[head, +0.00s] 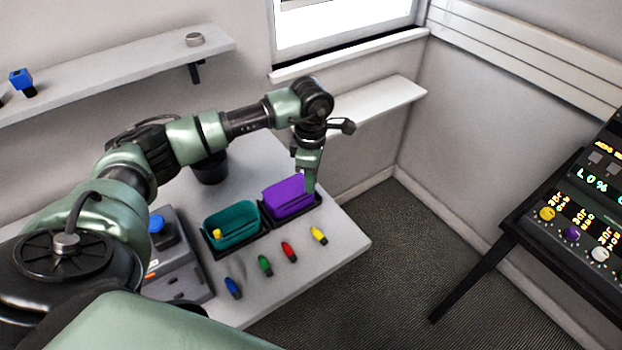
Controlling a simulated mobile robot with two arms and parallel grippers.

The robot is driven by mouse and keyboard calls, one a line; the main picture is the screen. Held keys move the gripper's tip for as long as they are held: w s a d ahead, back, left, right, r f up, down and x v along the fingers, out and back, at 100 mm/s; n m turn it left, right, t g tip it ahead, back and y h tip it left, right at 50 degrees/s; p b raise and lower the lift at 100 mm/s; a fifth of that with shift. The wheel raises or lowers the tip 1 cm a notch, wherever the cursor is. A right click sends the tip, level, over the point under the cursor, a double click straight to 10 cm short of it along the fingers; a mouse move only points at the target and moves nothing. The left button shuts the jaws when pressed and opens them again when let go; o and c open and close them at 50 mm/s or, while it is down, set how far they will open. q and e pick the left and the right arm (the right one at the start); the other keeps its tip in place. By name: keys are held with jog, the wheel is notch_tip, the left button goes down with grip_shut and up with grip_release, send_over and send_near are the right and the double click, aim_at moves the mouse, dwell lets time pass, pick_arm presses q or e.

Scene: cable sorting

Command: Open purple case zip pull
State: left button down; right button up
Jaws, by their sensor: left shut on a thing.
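The purple case (286,198) sits in a black tray toward the right end of the white table. My left gripper (310,186) points down at the right end of the purple case and is shut there. The zip pull is hidden by the gripper or too small to make out. A teal case (232,226) with a yellow-orange piece (217,234) at its left end sits just left of the purple one. My right gripper is not in view.
Blue (233,288), green (265,265), red (289,251) and yellow (319,235) connectors lie along the table (345,243) front. A grey device with a blue button (156,224) stands at left. A control panel (590,200) is at far right. Wall shelves are behind.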

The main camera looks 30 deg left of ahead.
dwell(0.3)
pick_arm(q)
jog(key=s+a, duration=0.1)
jog(key=s, duration=0.1)
jog(key=s+a+b, duration=0.1)
jog(key=s, duration=0.1)
jog(key=s+a, duration=0.1)
jog(key=s, duration=0.1)
jog(key=shift+s+f, duration=0.1)
jog(key=shift+s, duration=0.65)
jog(key=shift+w, duration=0.1)
jog(key=c, duration=1.4)
grip_release()
jog(key=shift+r, duration=0.2)
